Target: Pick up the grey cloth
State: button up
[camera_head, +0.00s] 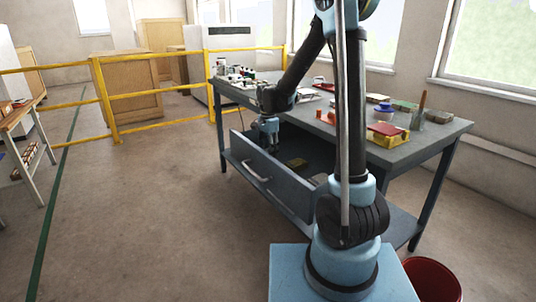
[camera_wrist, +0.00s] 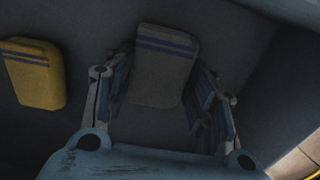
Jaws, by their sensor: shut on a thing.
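The grey cloth (camera_wrist: 162,62), folded with dark blue stripes near one end, is between the fingers of my gripper (camera_wrist: 164,84) in the wrist view. My gripper is shut on it, with one finger along each side. In the head view my gripper (camera_head: 271,146) reaches down into the open drawer (camera_head: 268,173) of the workbench. The grey cloth cannot be made out there. I cannot tell whether the cloth still touches the drawer floor.
The drawer walls stand close around my gripper. The workbench top (camera_head: 440,128) holds trays and tools. A red bin (camera_head: 432,280) stands at lower right.

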notch_tip(320, 180, up, 10)
jog(key=shift+f, duration=0.15)
dwell(0.3)
jog(key=shift+o, duration=1.4)
jog(key=shift+c, duration=1.2)
jog(key=shift+s, duration=0.1)
